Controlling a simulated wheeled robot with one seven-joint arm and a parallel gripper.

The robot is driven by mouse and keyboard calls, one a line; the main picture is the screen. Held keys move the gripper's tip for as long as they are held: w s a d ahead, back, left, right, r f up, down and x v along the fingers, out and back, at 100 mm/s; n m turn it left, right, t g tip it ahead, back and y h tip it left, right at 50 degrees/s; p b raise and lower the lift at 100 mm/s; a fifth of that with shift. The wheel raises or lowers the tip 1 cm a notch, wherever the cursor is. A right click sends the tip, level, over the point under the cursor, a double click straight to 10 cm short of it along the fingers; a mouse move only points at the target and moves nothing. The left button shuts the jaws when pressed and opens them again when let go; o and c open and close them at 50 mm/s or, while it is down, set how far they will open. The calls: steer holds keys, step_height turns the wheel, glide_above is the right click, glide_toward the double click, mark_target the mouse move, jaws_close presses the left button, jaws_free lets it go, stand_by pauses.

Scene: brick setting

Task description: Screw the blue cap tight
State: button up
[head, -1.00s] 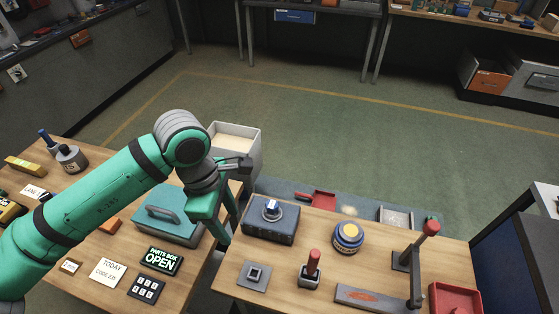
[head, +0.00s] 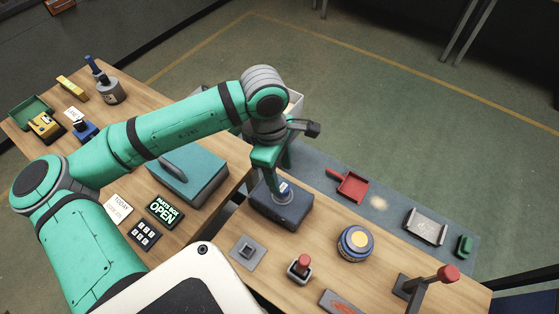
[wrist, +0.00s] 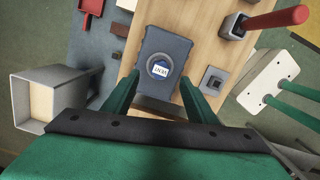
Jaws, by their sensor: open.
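A small round fitting (head: 284,191) with a blue and white top stands on a dark blue-grey block (head: 293,213) on the right-hand bench. In the wrist view its labelled face (wrist: 160,68) shows in the middle of the block (wrist: 166,45). My gripper (head: 275,172) is open above the block, partly hiding the fitting in the head view. In the wrist view its fingers (wrist: 158,78) stand apart on either side of the fitting, with nothing held. A round jar (head: 356,243) with blue sides and a yellowish top stands to the right. I cannot tell which one is the task's cap.
A red-handled post (head: 299,266) and a grey square socket (head: 247,252) stand in front of the block. A taller red-handled lever (head: 430,283) is at the right. A teal box (head: 187,175) is at the left.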

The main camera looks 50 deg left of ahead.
mark_target(282, 187)
steer(key=shift+w+d+f, duration=0.1)
steer(key=shift+d+f, duration=0.05)
steer(key=shift+f, duration=1.3)
steer(key=shift+d+f, duration=0.15)
steer(key=shift+f, duration=1.3)
steer(key=c, duration=1.3)
steer(key=shift+o, duration=0.2)
steer(key=m, duration=0.4)
steer(key=shift+m, duration=0.4)
steer(key=shift+m+g, duration=0.4)
steer(key=shift+m, duration=0.7)
steer(key=m, duration=0.3)
steer(key=shift+w, duration=0.1)
steer(key=m, duration=0.3)
steer(key=shift+m+g, duration=0.3)
steer(key=shift+m, duration=0.1)
